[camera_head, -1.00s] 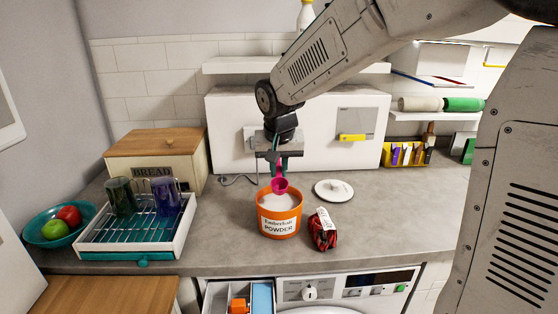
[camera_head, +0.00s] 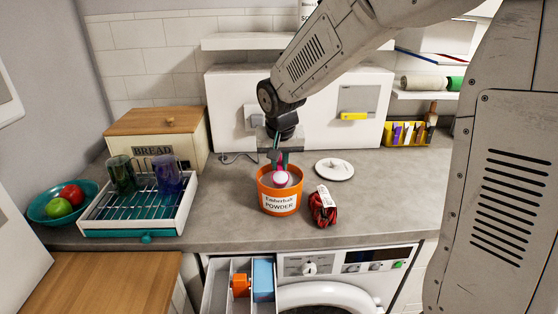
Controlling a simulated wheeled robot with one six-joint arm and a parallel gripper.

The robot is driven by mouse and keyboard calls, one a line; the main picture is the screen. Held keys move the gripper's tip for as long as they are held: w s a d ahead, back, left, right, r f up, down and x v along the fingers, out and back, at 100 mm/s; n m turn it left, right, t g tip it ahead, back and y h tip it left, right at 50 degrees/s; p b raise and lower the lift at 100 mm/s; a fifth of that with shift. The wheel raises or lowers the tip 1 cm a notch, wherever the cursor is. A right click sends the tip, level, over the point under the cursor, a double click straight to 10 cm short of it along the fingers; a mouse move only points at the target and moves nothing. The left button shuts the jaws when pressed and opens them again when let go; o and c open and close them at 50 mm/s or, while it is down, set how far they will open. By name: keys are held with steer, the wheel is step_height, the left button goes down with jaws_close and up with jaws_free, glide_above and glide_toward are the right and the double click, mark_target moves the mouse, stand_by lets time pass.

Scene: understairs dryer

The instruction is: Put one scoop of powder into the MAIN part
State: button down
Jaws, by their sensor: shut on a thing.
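My gripper (camera_head: 280,157) points down over the orange powder tub (camera_head: 280,202), shut on a pink scoop (camera_head: 281,185). The scoop's bowl is at the tub's mouth and looks full of white powder; whether it touches the powder in the tub is unclear. The tub stands open on the counter, labelled POWDER. Its white lid (camera_head: 334,169) lies behind it to the right. The dispenser drawer (camera_head: 221,288) is pulled out at the bottom, divided into compartments, with an orange piece (camera_head: 241,285) and a blue part (camera_head: 263,278) in it. No MAIN marking is readable.
A red bundle with a white tag (camera_head: 322,206) lies close to the tub's right. A dish rack with cups (camera_head: 185,217), a fruit bowl (camera_head: 50,212) and a bread box (camera_head: 192,125) stand at left. The washer's control panel (camera_head: 340,263) is beside the drawer. The right counter is clear.

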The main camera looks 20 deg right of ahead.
stand_by(0.4)
step_height(320, 180, up, 9)
stand_by(1.1)
stand_by(0.4)
